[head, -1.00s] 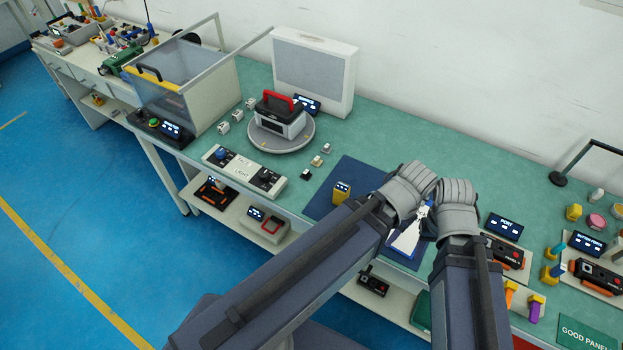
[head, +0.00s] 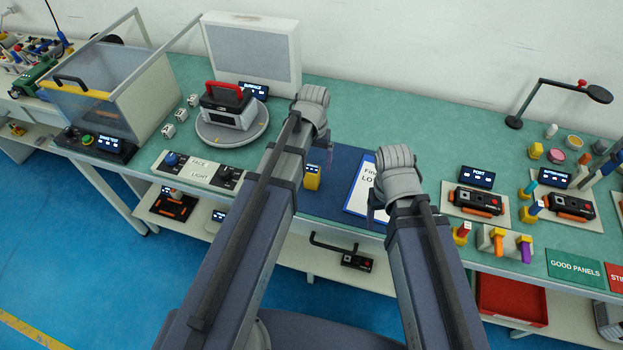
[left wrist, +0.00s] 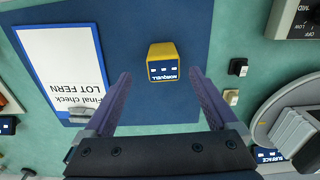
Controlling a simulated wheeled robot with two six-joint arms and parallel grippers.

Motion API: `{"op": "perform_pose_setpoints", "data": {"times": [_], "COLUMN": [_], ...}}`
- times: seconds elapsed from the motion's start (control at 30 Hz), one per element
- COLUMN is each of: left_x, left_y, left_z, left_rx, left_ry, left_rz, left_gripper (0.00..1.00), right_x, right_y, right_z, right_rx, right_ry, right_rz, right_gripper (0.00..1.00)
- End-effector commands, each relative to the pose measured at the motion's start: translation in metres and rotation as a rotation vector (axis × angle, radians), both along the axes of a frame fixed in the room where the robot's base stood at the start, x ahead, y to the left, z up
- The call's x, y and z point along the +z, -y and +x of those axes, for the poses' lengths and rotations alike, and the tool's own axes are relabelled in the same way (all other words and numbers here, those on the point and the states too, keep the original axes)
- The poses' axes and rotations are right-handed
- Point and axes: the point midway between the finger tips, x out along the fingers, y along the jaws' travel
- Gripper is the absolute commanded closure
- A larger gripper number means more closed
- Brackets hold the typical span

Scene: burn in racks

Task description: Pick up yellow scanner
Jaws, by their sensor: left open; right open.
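The yellow scanner (head: 312,178) is a small yellow block with a dark display face, on the dark blue mat (head: 335,205). In the left wrist view the scanner (left wrist: 163,62) lies near the top middle, its label reading NORQUELL. My left gripper (left wrist: 158,74) is open and empty, its two purple-grey fingers pointing towards the scanner from either side; contact is not visible. In the head view my left gripper (head: 328,155) is largely hidden by its wrist, just above and right of the scanner. My right gripper (head: 377,205) is open over the mat's right part, partly hidden by its wrist.
A white "Final check" card (head: 360,185) lies on the mat beside the right gripper. A round turntable (head: 232,132) with a red-handled device stands left, behind a switch panel (head: 197,170). Black devices (head: 478,201) and colored pegs are at right. The bench behind the mat is clear.

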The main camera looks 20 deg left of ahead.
Motion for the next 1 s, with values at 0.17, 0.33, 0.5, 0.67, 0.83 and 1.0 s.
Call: {"op": "perform_pose_setpoints", "data": {"times": [0.17,0.33,0.5,0.67,0.83,1.0], "left_x": [-0.020,-0.024,-0.028,-0.044,-0.066,-0.077], "left_y": [0.000,0.000,-0.001,-0.003,-0.005,-0.005], "left_z": [0.000,0.000,0.000,0.000,0.000,0.000], "left_rx": [-0.001,-0.001,-0.001,-0.001,-0.002,-0.002], "left_ry": [0.000,0.000,0.000,0.000,0.000,0.000], "left_rz": [0.000,0.000,0.000,0.000,0.000,0.000], "left_gripper": [0.07,0.07,0.07,0.07,0.07,0.07], "right_x": [-0.020,-0.024,-0.028,-0.044,-0.066,-0.076], "right_y": [0.000,0.000,0.000,0.000,0.000,0.000], "right_z": [0.000,0.000,0.000,0.000,0.000,0.000], "right_rx": [0.000,0.000,0.000,0.000,0.000,0.000], "right_ry": [0.000,0.000,0.000,0.000,0.000,0.000], "right_rz": [0.000,0.000,0.000,0.000,0.000,0.000], "right_gripper": [0.29,0.29,0.29,0.29,0.29,0.29]}}
